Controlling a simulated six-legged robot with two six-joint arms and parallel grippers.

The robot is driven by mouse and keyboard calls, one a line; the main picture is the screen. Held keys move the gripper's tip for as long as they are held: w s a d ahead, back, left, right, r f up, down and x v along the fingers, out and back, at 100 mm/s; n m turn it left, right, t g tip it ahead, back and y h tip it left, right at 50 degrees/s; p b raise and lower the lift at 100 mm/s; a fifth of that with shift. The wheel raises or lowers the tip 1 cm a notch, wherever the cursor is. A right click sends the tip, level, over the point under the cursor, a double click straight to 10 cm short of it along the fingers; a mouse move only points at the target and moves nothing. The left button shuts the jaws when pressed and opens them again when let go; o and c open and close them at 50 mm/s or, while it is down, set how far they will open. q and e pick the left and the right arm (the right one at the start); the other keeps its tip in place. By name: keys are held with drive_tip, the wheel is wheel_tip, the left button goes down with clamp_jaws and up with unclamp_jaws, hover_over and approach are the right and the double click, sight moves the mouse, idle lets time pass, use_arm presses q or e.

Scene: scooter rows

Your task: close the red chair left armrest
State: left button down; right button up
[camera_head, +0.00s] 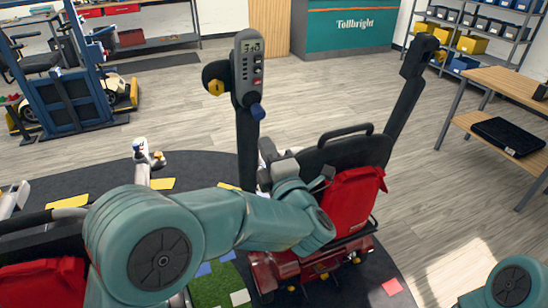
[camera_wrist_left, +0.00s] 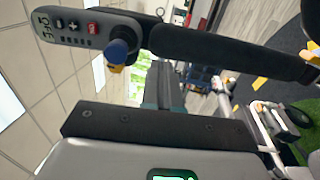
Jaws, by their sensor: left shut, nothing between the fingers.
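The red chair (camera_head: 347,203) is a scooter seat with a black backrest and a red bag on its back, seen from behind. Its left armrest (camera_head: 248,130) stands upright, with a grey control panel and a blue-black knob near its top. In the left wrist view the armrest (camera_wrist_left: 230,50) crosses the top as a dark padded bar. My left gripper (camera_head: 284,170) is beside the armrest's lower part, partly hidden by my own arm. In the wrist view the gripper (camera_wrist_left: 163,82) is shut and empty, close to the armrest; contact cannot be told. My right gripper is out of view.
The chair's other armrest (camera_head: 405,90) is also raised. Another red-backed scooter (camera_head: 42,280) stands at lower left. A wooden table (camera_head: 505,85) with a black case (camera_head: 508,135) is at right. A blue frame (camera_head: 70,85) stands at far left. Open floor lies behind the chair.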

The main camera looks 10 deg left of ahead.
sight(252, 120)
use_arm(q)
drive_tip(key=p+x, duration=0.1)
drive_tip(key=x, duration=0.6)
